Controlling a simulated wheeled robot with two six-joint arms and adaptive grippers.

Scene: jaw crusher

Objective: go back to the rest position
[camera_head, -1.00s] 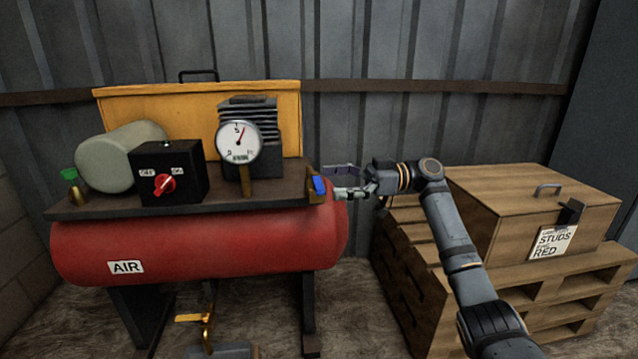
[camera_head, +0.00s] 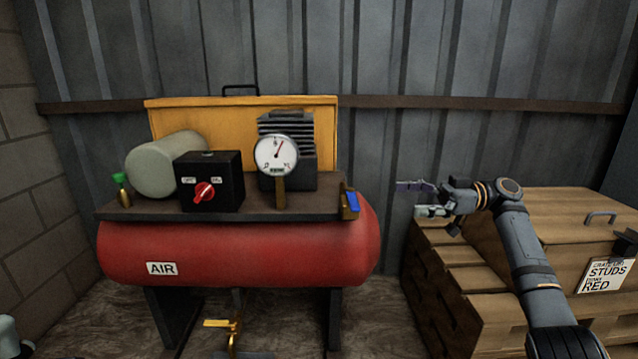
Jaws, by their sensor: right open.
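My right gripper (camera_head: 416,199) is open and empty. It points left in mid-air, to the right of the red air tank (camera_head: 235,250) and in front of the grey metal wall. A gap separates it from the blue valve handle (camera_head: 352,202) at the right end of the compressor's top plate. My right arm comes in from the lower right, in front of the wooden crate.
The compressor carries a black switch box (camera_head: 227,168) with a red knob and a round gauge (camera_head: 276,154). A wooden crate (camera_head: 550,230) on pallets (camera_head: 435,270) stands right. A yellow-handled valve (camera_head: 216,323) is low in front. Clear space lies between tank and crate.

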